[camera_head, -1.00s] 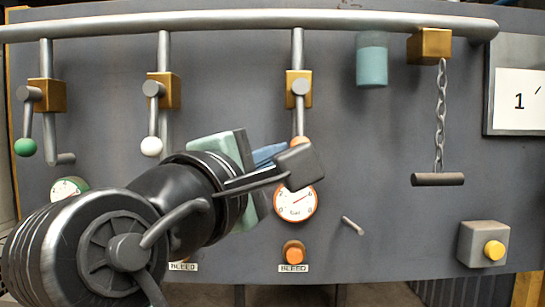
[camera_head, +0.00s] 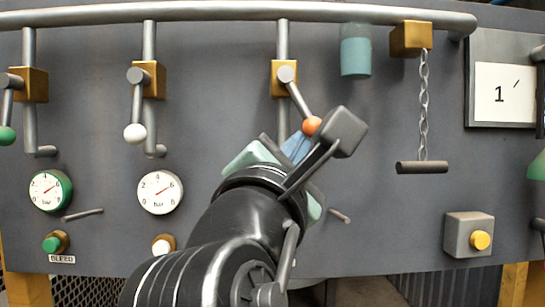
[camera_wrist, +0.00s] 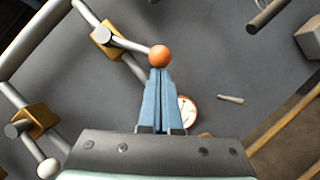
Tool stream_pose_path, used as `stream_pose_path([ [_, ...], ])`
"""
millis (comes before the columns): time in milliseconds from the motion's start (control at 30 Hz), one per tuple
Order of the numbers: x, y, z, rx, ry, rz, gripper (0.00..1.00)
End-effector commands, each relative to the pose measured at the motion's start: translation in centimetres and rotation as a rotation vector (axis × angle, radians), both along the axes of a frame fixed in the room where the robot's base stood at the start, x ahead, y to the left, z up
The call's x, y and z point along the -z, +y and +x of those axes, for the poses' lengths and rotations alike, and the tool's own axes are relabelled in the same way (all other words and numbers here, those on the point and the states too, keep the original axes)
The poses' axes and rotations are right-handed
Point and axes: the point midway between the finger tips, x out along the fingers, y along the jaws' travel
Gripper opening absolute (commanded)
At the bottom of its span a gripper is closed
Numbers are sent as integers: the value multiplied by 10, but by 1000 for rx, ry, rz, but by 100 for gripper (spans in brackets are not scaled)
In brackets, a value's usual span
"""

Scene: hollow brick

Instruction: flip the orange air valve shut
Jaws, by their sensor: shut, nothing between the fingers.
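The orange valve knob (camera_head: 312,125) sits at the end of a grey lever on a brass valve body (camera_head: 284,78). The lever slants down and to the right from its pivot, off the line of the vertical pipe. My gripper (camera_head: 296,147) is shut with nothing between its blue fingers. In the wrist view the fingertips (camera_wrist: 160,72) are right at the lower side of the orange knob (camera_wrist: 159,56) and look to touch it. The pressure gauge (camera_wrist: 187,111) below this valve shows partly behind the fingers there; my arm hides it in the head view.
Green-knobbed (camera_head: 6,136) and white-knobbed (camera_head: 135,133) levers hang down on the left. A chain with a bar handle (camera_head: 422,167) hangs right of my gripper. A yellow button box (camera_head: 469,236) is lower right. A short peg (camera_head: 339,216) sticks out nearby.

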Motion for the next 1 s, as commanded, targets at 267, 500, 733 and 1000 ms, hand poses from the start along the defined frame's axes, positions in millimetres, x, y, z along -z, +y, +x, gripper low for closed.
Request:
stream_pose_path([
  [267, -6, -27, -1, 8, -1, -267, 0],
  [500, -17, -45, -1, 9, 0, -496, 0],
  [733, -30, -58, -1, 7, 1, -697, 0],
  [1000, -42, -65, 0, 2, -1, -697, 0],
])
